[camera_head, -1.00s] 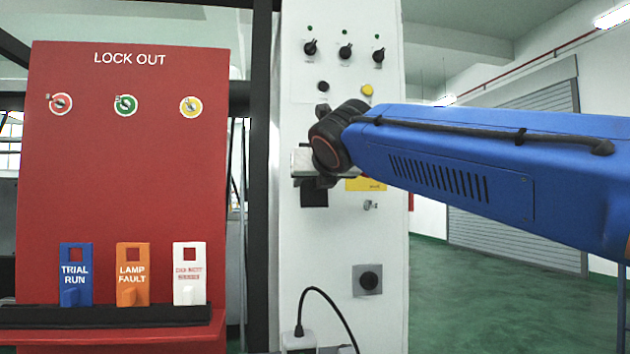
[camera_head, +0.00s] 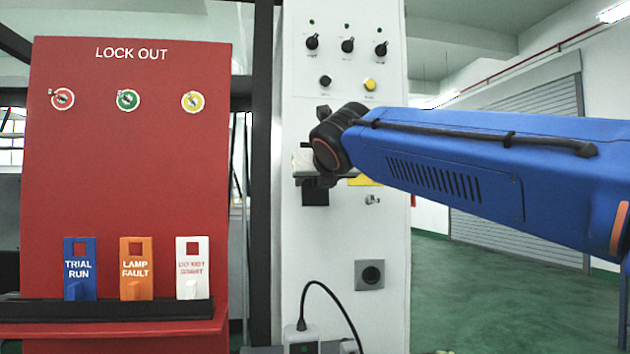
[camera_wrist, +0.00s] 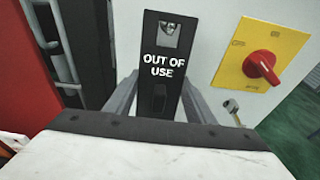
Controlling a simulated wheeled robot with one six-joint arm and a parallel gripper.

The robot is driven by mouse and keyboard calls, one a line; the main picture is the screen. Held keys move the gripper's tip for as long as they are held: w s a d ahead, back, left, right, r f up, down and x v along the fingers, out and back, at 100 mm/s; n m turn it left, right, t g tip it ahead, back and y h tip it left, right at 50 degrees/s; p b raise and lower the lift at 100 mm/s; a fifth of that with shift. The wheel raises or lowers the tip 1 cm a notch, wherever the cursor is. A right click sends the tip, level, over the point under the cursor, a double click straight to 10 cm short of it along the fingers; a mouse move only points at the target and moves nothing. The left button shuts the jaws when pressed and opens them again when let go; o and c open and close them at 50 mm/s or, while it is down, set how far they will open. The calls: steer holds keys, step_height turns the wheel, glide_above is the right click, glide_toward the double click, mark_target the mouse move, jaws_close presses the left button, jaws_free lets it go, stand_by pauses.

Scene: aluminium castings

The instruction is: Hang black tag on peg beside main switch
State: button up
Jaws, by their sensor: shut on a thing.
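My gripper (camera_wrist: 160,92) is shut on the black tag (camera_wrist: 164,56), which reads OUT OF USE and stands upright between the fingers. A bright metal piece shows through the tag's top hole; I cannot tell whether the peg passes through it. The main switch (camera_wrist: 262,66), a red knob on a yellow plate, is right of the tag. In the head view my gripper (camera_head: 316,168) is at the white panel, mostly hidden by my wrist. The yellow plate (camera_head: 364,181) is partly covered by my arm there.
The white panel (camera_head: 330,235) carries knobs above, a small metal fitting (camera_head: 373,199) under the switch and a socket (camera_head: 370,274) lower down. A red LOCK OUT board (camera_head: 125,170) at left holds a blue tag (camera_head: 79,250), an orange tag (camera_head: 136,250) and a white tag (camera_head: 192,249).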

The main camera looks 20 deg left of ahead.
steer(key=o, duration=1.1)
steer(key=v, duration=1.7)
steer(key=shift+s, duration=0.25)
steer(key=w+d+f+m+g+h, duration=0.3)
steer(key=d+f+m+h, duration=0.4)
steer(key=d+f+m, duration=1.75)
steer(key=s+d+f+m+g, duration=0.1)
steer(key=s+d+f+m, duration=0.5)
steer(key=f, duration=0.4)
steer(key=s+d+f+m+g, duration=0.2)
steer(key=s+d+f+m, duration=0.3)
steer(key=d+f, duration=0.4)
steer(key=s+d+f+m+g+h, duration=0.1)
steer(key=s+d+f+m, duration=0.5)
steer(key=f, duration=0.6)
steer(key=shift+s+d+f+m+g, duration=0.2)
steer(key=shift+s+d+g, duration=0.2)
steer(key=shift+s, duration=0.1)
steer(key=shift+s+d+f+m+g, duration=0.15)
steer(key=shift+s+d+g, duration=0.2)
steer(key=shift+s, duration=0.15)
